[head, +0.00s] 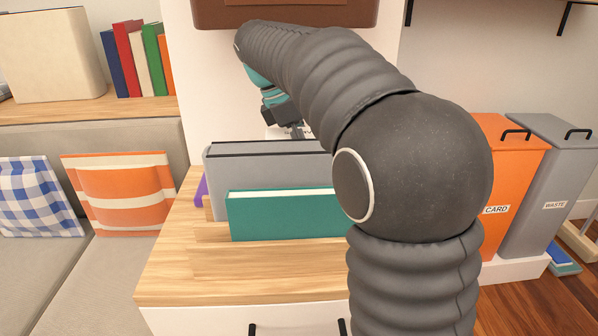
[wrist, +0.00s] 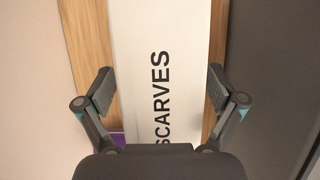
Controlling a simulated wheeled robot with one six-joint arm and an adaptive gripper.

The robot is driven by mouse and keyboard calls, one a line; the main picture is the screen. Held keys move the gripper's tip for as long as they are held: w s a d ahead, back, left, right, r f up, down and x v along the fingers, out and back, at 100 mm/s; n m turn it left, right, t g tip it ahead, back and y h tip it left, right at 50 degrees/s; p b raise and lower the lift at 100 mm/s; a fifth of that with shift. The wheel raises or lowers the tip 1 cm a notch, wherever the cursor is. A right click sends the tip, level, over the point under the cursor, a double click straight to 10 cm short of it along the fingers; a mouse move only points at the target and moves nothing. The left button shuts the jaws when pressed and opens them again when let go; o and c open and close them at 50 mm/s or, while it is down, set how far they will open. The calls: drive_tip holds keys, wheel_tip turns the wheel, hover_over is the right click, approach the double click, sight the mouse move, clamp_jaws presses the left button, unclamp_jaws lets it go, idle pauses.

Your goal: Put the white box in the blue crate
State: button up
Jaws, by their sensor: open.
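A white box (wrist: 160,25) marked SCARVES stands out in the wrist view, running from the top edge down to my gripper. My gripper (wrist: 159,90) is open, one finger on each side of the box, with a gap seen at each side. I cannot tell how far the fingers are above it. In the head view my gripper (head: 292,131) is small, behind a grey box, and partly hidden by my arm; the white box is hidden there. No blue crate shows in either view.
An orange CARD bin (head: 512,175) and grey WASTE bin (head: 555,175) stand right.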

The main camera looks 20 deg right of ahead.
drive_tip(key=shift+d+f, duration=0.2)
drive_tip(key=shift+f, duration=0.15)
drive_tip(key=shift+f, duration=0.1)
idle(0.3)
drive_tip(key=shift+f, duration=0.1)
drive_tip(key=c, duration=1.2)
drive_tip(key=shift+s, duration=0.1)
drive_tip(key=shift+c, duration=0.2)
